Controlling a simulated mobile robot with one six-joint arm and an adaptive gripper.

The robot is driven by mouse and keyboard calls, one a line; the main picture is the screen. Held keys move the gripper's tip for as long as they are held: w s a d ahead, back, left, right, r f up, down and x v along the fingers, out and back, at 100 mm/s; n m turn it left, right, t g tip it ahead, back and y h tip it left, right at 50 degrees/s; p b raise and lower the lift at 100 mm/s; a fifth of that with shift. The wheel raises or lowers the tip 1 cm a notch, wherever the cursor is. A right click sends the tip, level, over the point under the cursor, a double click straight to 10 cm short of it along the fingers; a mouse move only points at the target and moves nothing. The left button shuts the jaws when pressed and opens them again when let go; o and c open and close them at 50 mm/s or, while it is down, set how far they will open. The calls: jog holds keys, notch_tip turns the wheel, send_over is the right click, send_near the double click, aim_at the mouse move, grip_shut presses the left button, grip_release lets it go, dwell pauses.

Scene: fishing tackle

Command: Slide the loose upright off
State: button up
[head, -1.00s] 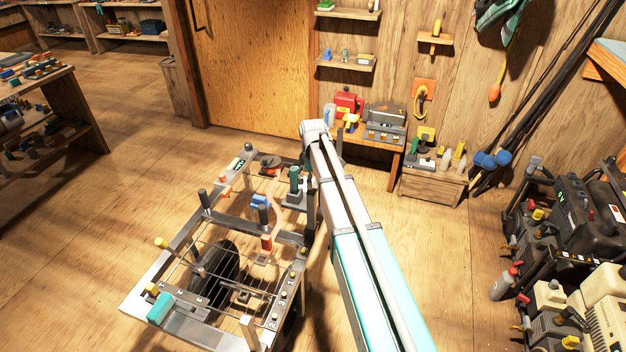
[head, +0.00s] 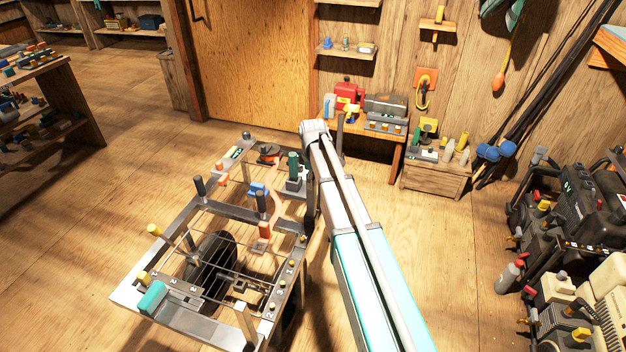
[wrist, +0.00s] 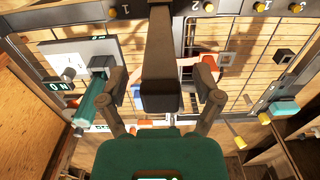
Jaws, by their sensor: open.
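A metal rack (head: 125,300) with thin wires strung across it stands at centre left in the head view. Dark uprights (head: 200,187) rise from its crossbar; another (head: 262,201) stands to the right. In the wrist view a broad dark post (wrist: 163,60) runs down the middle, its near end between the two fingers of my gripper (wrist: 161,85). The fingers are spread, with a visible gap on each side of the post. I cannot tell which upright this is or whether it is loose.
A green cylinder on a grey block (head: 293,165) stands on the rack and shows left of my gripper in the wrist view (wrist: 95,103). A teal block (head: 152,298) and yellow-topped pegs (head: 155,230) occupy the rack's near side.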

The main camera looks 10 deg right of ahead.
jog(key=shift+f, duration=0.25)
grip_shut()
dwell(0.4)
